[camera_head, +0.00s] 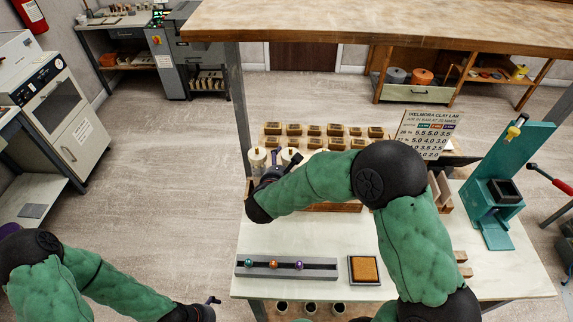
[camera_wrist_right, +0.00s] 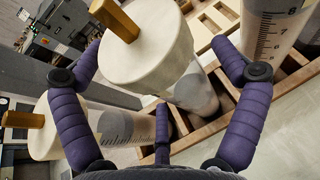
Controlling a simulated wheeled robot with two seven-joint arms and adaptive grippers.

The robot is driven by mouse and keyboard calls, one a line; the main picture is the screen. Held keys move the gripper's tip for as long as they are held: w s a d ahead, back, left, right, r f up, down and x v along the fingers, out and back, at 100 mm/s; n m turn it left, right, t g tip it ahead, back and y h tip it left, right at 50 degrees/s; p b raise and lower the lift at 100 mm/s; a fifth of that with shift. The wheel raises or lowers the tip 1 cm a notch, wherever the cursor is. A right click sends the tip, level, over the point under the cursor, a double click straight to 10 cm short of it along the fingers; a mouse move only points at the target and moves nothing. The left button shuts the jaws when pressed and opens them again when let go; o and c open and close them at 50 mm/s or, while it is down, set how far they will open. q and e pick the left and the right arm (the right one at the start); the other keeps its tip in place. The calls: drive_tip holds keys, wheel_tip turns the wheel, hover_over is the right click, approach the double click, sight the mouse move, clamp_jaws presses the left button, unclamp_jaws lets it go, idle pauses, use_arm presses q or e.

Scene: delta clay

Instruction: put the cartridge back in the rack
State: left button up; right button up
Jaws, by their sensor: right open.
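A cartridge (camera_wrist_right: 150,50) with a cream cap and a yellow-brown knob stands between the spread purple fingers of my right gripper (camera_wrist_right: 158,60) in the right wrist view; I cannot tell if they touch it. Its lower body reaches down toward the wooden rack (camera_wrist_right: 215,125). Other graduated cartridges show to the right (camera_wrist_right: 270,30) and lower left (camera_wrist_right: 125,128). In the head view, my right gripper (camera_head: 268,172) is at the left end of the rack, beside pale cartridges (camera_head: 257,158), and my arm hides much of the rack. My left gripper (camera_head: 212,302) is low, left of the table, its jaws unclear.
A grey rail with coloured balls (camera_head: 285,266) and a framed orange pad (camera_head: 364,270) lie at the table's front. A teal press (camera_head: 498,190) stands on the right. A sign (camera_head: 428,133) and rows of small blocks (camera_head: 315,130) are behind. An overhead shelf (camera_head: 380,22) crosses the back.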

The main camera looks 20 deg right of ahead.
drive_tip(key=v, duration=1.1)
drive_tip(key=shift+s+a+r, duration=0.15)
drive_tip(key=shift+s+a, duration=0.05)
